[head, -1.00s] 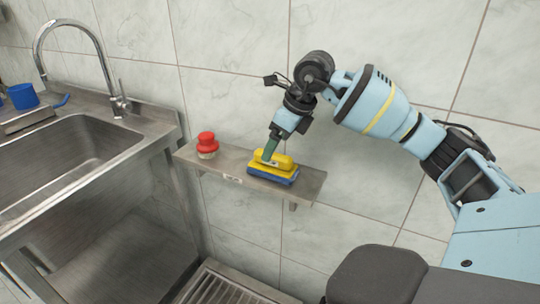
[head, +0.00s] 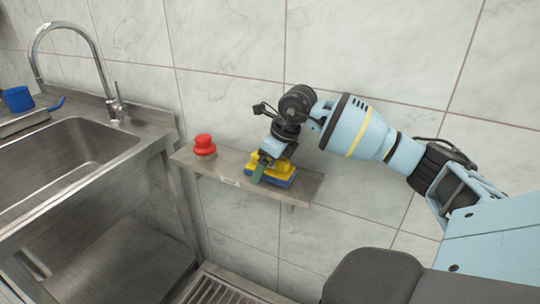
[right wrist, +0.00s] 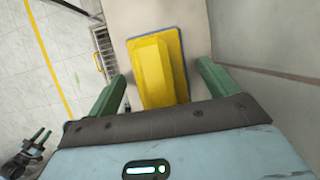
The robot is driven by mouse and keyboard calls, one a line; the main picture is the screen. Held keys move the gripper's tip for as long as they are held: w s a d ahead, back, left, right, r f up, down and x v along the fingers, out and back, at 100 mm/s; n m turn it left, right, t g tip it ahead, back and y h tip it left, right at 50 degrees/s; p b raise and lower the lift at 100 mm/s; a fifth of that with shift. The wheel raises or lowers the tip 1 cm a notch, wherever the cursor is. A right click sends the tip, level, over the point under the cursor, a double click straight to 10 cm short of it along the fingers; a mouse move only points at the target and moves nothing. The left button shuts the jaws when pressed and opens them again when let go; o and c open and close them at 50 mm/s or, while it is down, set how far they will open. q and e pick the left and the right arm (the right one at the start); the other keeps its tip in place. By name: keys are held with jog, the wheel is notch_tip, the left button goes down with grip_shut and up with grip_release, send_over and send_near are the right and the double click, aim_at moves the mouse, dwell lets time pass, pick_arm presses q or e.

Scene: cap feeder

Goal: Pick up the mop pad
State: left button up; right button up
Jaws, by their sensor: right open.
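The mop pad (head: 284,182) is a yellow block with a blue underside, lying on the right part of a narrow steel shelf (head: 232,181). It also shows in the right wrist view (right wrist: 158,68), its yellow ridged top facing the camera. My right gripper (head: 262,170) is over the pad in the head view and partly hides it. In the right wrist view my right gripper (right wrist: 160,88) is open, one green finger on each side of the yellow top, with gaps between. Whether the fingers touch the blue part is unclear.
A red knob-shaped object (head: 204,146) stands on the shelf's left part. A steel sink (head: 75,155) with a tap is at the left, with a blue cup (head: 18,98) behind. A tiled wall backs the shelf. A floor grate (head: 222,290) lies below.

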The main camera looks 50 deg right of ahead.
jog(key=shift+f, duration=0.2)
dwell(0.6)
jog(key=shift+c, duration=0.2)
jog(key=c, duration=1.1)
jog(key=shift+r, duration=0.1)
jog(key=shift+r, duration=0.55)
jog(key=r, duration=0.1)
jog(key=a+r, duration=0.1)
jog(key=r, duration=0.1)
jog(key=shift+a, duration=0.1)
jog(key=s+a+r, duration=0.1)
jog(key=s+a, duration=0.1)
jog(key=a, duration=1.2)
jog(key=shift+s+a, duration=0.3)
jog(key=shift+a, duration=0.05)
jog(key=shift+r, duration=0.1)
